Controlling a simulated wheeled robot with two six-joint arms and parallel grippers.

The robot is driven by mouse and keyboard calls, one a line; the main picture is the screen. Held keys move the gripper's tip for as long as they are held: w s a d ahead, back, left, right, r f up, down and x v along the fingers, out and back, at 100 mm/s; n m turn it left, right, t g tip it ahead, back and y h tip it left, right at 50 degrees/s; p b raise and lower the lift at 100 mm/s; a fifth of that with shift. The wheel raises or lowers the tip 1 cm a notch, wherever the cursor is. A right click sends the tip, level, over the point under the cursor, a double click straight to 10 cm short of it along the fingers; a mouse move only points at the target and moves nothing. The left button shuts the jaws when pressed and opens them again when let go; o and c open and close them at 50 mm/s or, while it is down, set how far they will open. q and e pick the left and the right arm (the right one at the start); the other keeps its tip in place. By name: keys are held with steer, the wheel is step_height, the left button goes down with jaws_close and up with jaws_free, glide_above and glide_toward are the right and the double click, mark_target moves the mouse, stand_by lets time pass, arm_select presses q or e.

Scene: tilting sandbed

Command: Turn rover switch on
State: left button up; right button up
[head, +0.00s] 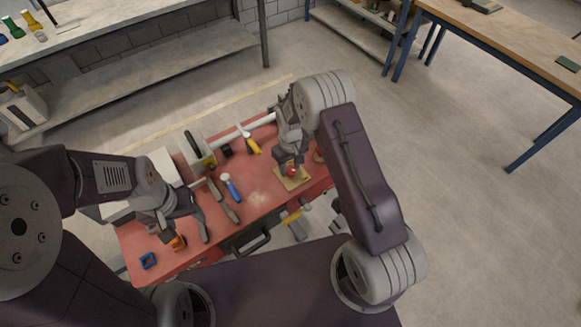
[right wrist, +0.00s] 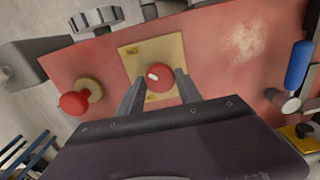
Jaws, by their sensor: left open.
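The rover switch is a red round knob (head: 291,171) with a white mark, on a square yellow plate (head: 299,183). The right wrist view shows the knob (right wrist: 162,82) and the plate (right wrist: 133,60) with small lettering at its corners. My right gripper (right wrist: 158,90) is open, pointing down over the plate with one finger on each side of the knob. The left finger stands apart from the knob; I cannot tell whether the right finger touches it. My left gripper (head: 190,238) is open over the bench's left part, near an orange object (head: 178,243).
A red mushroom button (right wrist: 74,103) stands left of the plate in the right wrist view. On the red bench top (head: 270,197) lie a blue-handled tool (head: 233,188), a yellow-handled tool (head: 252,145) and a blue block (head: 149,261). A grey handle (head: 250,243) is on the bench front.

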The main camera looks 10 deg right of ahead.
mark_target(290, 169)
steer(key=shift+o, duration=1.4)
steer(key=shift+w+r, duration=0.1)
step_height(290, 169, up, 9)
steer(key=b, duration=0.1)
steer(key=shift+b, duration=0.4)
